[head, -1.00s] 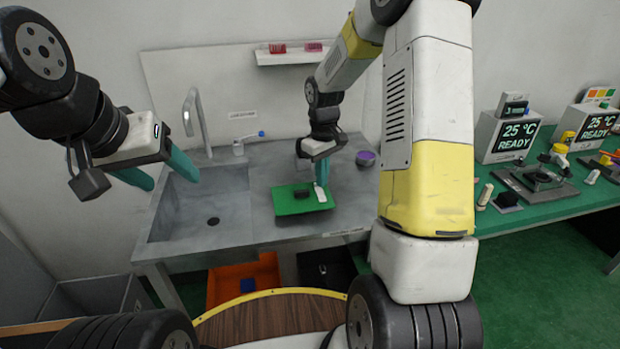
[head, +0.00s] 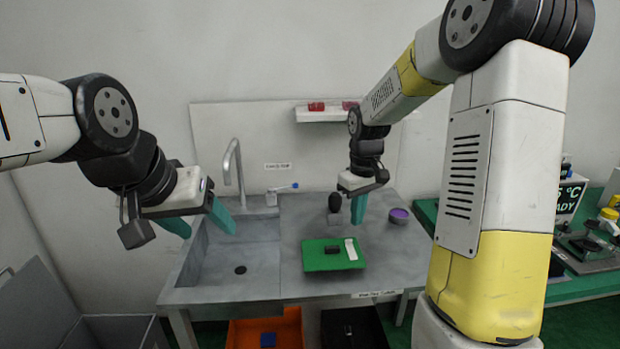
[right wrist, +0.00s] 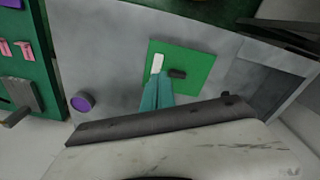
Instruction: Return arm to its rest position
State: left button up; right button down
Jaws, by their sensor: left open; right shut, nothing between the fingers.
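My right arm reaches in from the right over the sink counter. My right gripper (head: 358,208), with teal fingers, is shut and empty above the back edge of a green tray (head: 318,262). The right wrist view also shows its fingers (right wrist: 157,95) together, pointing toward the tray. My left gripper (head: 205,222) is open and empty, in the air in front of the sink basin's left side. A white piece (head: 350,249) and a dark block (head: 332,250) lie on the green tray, apart from the right fingers.
The steel counter (head: 290,222) has a sink basin with a tall faucet (head: 233,165) on the left. A purple-topped cup (head: 399,215) stands right of the tray. Orange (head: 290,330) and black (head: 350,330) bins sit below. A wall shelf (head: 322,115) is behind. A green bench (head: 590,284) stands at right.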

jog(key=s+a+r+m+t+y, duration=0.1)
jog(key=s+r+m+t, duration=0.1)
jog(key=s+r, duration=0.4)
jog(key=s+a+r+m+t+y, duration=0.1)
jog(key=s+r+m+t, duration=0.2)
jog(key=s+r, duration=0.4)
jog(key=s, duration=0.8)
jog(key=shift+s+r, duration=0.2)
jog(key=shift+s, duration=0.2)
